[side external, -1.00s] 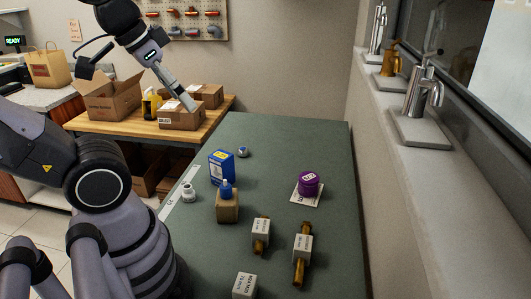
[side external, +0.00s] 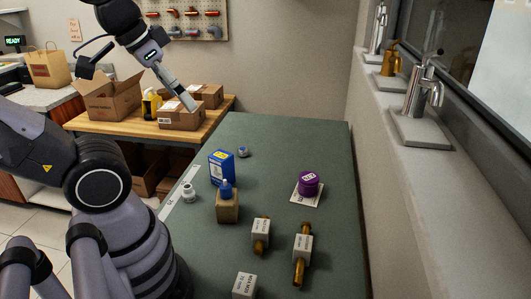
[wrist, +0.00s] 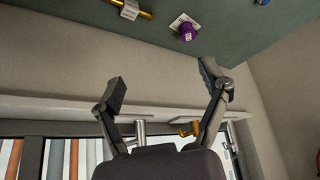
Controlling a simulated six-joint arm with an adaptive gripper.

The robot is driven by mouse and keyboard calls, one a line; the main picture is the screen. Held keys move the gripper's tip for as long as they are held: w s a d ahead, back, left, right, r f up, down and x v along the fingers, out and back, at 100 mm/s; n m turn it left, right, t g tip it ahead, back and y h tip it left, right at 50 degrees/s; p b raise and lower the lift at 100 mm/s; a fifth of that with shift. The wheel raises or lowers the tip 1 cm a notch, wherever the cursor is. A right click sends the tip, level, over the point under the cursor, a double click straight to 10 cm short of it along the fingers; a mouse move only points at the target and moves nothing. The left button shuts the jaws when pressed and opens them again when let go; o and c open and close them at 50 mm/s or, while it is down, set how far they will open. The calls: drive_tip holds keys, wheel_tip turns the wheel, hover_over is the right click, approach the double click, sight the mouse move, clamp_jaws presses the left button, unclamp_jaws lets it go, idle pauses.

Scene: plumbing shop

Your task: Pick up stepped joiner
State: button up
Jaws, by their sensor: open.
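Several small items on the green bench could be the stepped joiner; no label is readable enough to tell which. A small white fitting (side external: 189,192) stands at the bench's left edge. A small blue-grey piece (side external: 243,152) lies farther back. A shorter brass piece (side external: 261,247) and a longer brass piece (side external: 300,272), both with white tags, lie nearer the camera. The wrist view shows a tagged brass piece (wrist: 114,3) at the top. My gripper (wrist: 162,74) is open and empty, its fingers spread wide.
A white tag block (side external: 244,286) is at the front. A ledge with taps (side external: 425,130) runs along the right.

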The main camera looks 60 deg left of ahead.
drive_tip(key=w+a+f+g+y, duration=0.1)
drive_tip(key=w+a+f+g, duration=0.1)
drive_tip(key=w+a+f, duration=0.35)
drive_tip(key=m+g+h, duration=0.1)
drive_tip(key=m+g, duration=0.3)
hover_over(187, 186)
wheel_tip(187, 186, down, 21)
drive_tip(key=f, duration=0.8)
drive_tip(key=shift+s+d+f, duration=0.1)
drive_tip(key=shift+s+d, duration=0.1)
drive_tip(key=shift+d, duration=0.05)
drive_tip(key=shift+w+a+f, duration=0.1)
drive_tip(key=shift+a+f, duration=0.05)
drive_tip(key=shift+f, duration=1.4)
drive_tip(key=shift+w+a+f, duration=0.1)
drive_tip(key=shift+f, duration=1.45)
drive_tip(key=shift+c, duration=0.3)
drive_tip(key=c, duration=1)
